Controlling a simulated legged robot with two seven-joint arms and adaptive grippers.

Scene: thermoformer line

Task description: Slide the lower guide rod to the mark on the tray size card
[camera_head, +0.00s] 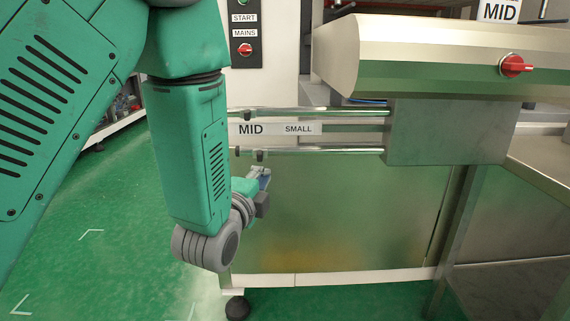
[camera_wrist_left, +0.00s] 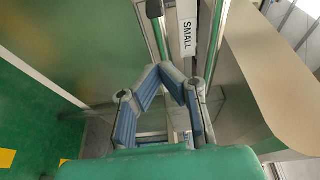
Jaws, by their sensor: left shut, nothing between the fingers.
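The lower guide rod (camera_head: 330,151) is a shiny horizontal bar under a label strip (camera_head: 270,129) that reads MID and SMALL. A dark stop (camera_head: 260,155) sits on this rod near its left part, below the MID lettering. The tray size card (camera_head: 500,11) at the top right reads MID. My left gripper (camera_head: 264,177) is shut and empty, just below the rod and stop, apart from them as far as I can tell. In the left wrist view the closed fingers (camera_wrist_left: 172,72) point toward the rod (camera_wrist_left: 160,38), with a black stop (camera_wrist_left: 154,9) beyond. My right gripper is out of view.
An upper guide rod (camera_head: 330,111) runs parallel above the strip. Both rods enter a metal housing (camera_head: 445,132) on the right, under a hood with a red knob (camera_head: 516,66). A steel front panel (camera_head: 340,215) lies behind my gripper. Green floor is open at the left.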

